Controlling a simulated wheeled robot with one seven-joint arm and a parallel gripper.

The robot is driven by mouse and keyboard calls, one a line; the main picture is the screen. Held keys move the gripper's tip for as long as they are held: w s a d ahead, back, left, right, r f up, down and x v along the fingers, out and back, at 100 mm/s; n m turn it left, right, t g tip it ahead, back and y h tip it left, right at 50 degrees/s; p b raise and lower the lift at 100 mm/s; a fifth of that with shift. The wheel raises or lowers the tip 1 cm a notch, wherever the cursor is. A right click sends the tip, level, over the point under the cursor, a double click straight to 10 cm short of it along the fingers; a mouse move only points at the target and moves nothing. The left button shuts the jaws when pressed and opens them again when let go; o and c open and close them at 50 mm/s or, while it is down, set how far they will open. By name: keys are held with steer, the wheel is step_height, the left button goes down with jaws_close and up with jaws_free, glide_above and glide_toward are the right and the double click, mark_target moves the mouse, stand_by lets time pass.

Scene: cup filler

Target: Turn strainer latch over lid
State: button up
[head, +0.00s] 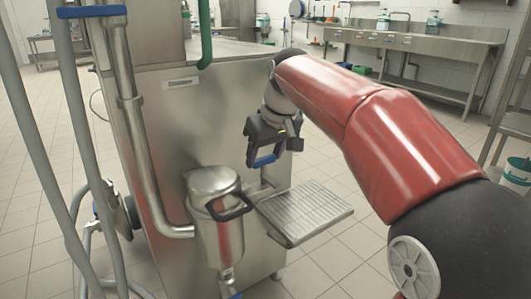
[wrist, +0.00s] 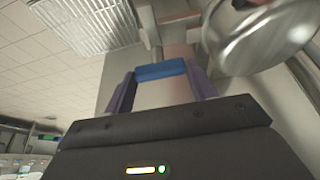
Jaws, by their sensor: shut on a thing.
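The strainer (head: 216,240) is a steel pot on the side of the steel machine, with a round metal lid (head: 212,181) and a black handle (head: 231,206). In the wrist view the shiny lid (wrist: 258,38) shows at the upper right. My gripper (head: 265,155) is above and to the right of the lid, apart from it. Its two fingers are shut on a blue bar, the latch grip (wrist: 160,71), which also shows in the head view (head: 264,161). How the grip joins the strainer is hard to make out.
A ribbed metal drip tray (head: 304,211) juts out right of the strainer, below my gripper; it also shows in the wrist view (wrist: 85,25). A steel pipe (head: 141,150) and grey hoses stand at the left. A sink counter (head: 415,38) is far behind.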

steer(key=shift+r+m+p, duration=0.1)
steer(key=shift+m+p, duration=0.2)
steer(key=shift+m, duration=0.1)
steer(key=shift+c, duration=0.3)
steer(key=m+p, duration=0.1)
steer(key=m+h, duration=0.1)
steer(key=m, duration=0.1)
steer(key=shift+s+a+r+t+p, duration=0.1)
steer(key=shift+a+t+p, duration=0.05)
steer(key=shift+t+p, duration=0.2)
steer(key=m+h+p, duration=0.1)
steer(key=m, duration=0.1)
steer(key=m+h+p, duration=0.1)
steer(key=m, duration=0.2)
steer(key=shift+a+h+p, duration=0.15)
steer(key=shift+h+p, duration=0.15)
steer(key=m+p, duration=0.1)
steer(key=m, duration=0.1)
steer(key=m+h, duration=0.1)
steer(key=m, duration=0.1)
steer(key=shift+a+m+h+p, duration=0.1)
steer(key=shift+m+h+p, duration=0.2)
steer(key=shift+m+p, duration=0.1)
steer(key=m+g+p, duration=0.1)
steer(key=m, duration=0.1)
steer(key=m+h, duration=0.1)
steer(key=m, duration=0.1)
steer(key=shift+w+g+p, duration=0.2)
steer(key=shift+g+p, duration=0.15)
steer(key=shift+m, duration=0.3)
